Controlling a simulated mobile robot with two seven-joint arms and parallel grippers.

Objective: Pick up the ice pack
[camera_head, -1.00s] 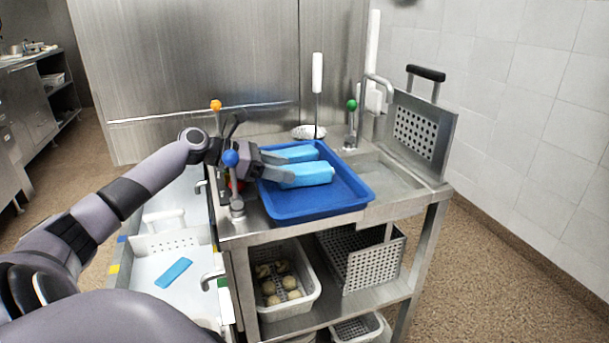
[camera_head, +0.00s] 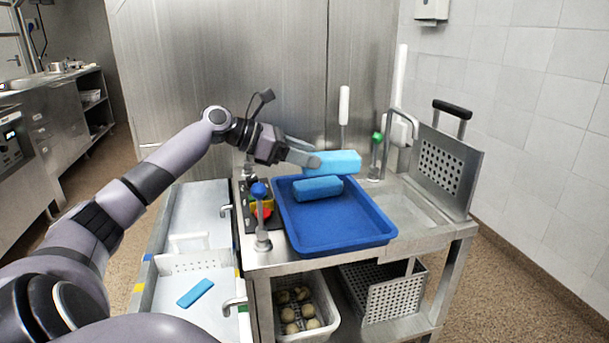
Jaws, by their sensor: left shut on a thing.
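A light blue ice pack (camera_head: 340,162) is held up above the back of the blue tray (camera_head: 345,229). My left gripper (camera_head: 309,157) is shut on its left end, and the pack is clear of the tray. A second blue ice pack (camera_head: 317,188) lies in the tray at its back left, below the held one. A flat blue piece (camera_head: 195,292) lies in the sink basin at the lower left. My right gripper is not in view.
Upright levers with blue (camera_head: 259,190) and green (camera_head: 377,138) knobs stand beside the tray. A perforated basket panel (camera_head: 440,162) with a black handle stands at the right. Baskets sit on the shelf below, one with several round items (camera_head: 297,312).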

